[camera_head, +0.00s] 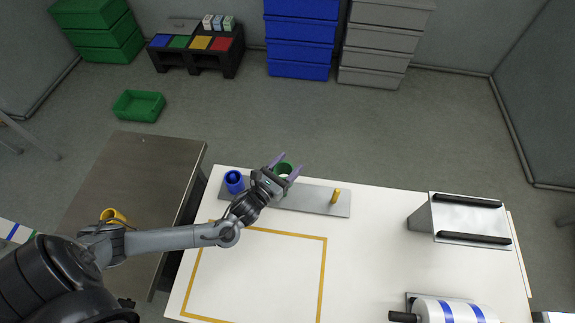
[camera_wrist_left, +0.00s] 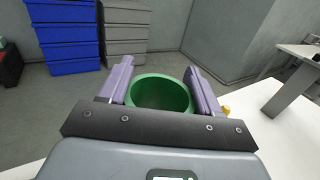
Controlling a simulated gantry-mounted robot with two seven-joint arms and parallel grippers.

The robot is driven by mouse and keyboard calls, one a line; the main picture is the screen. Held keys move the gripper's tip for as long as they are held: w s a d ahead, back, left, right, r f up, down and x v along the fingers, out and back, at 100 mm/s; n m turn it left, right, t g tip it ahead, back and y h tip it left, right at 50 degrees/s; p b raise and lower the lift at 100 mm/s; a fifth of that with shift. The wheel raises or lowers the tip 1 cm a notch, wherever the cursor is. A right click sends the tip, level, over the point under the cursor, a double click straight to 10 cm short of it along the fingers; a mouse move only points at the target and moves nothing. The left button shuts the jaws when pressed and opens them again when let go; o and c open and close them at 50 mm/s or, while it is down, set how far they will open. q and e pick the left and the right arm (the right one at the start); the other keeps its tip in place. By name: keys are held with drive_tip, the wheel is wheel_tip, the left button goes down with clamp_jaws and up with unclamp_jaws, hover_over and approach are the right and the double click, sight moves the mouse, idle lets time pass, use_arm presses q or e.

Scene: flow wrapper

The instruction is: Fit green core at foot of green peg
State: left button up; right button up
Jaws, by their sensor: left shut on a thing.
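My left gripper (camera_head: 288,165) is shut on the green core (camera_head: 283,168), a hollow green ring, over the middle of the grey peg plate (camera_head: 310,198). In the left wrist view the green core (camera_wrist_left: 161,80) sits between the two purple fingers (camera_wrist_left: 160,84), its open top showing and a dark green inside. The green peg cannot be made out; the core and gripper cover that part of the plate. I cannot tell whether the core rests on the plate or is above it. My right gripper is not in view.
On the plate, a blue core (camera_head: 234,181) stands at the left end and a bare yellow peg (camera_head: 336,195) at the right. A yellow core (camera_head: 113,215) lies on the steel table (camera_head: 150,165). A metal stand (camera_head: 465,218) and white roll (camera_head: 455,311) are at the right.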

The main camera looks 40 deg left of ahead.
sight(290, 171)
use_arm(q)
drive_tip(key=shift+f+b, duration=1.1)
drive_tip(key=shift+f, duration=1.25)
drive_tip(key=shift+f+b, duration=0.45)
drive_tip(key=shift+f, duration=0.5)
drive_tip(key=o, duration=1.1)
drive_tip(key=shift+s, duration=0.15)
drive_tip(key=shift+s, duration=0.35)
drive_tip(key=s, duration=0.5)
drive_tip(key=s+p, duration=0.1)
drive_tip(key=s, duration=0.3)
drive_tip(key=shift+s+d, duration=0.2)
drive_tip(key=shift+s, duration=0.2)
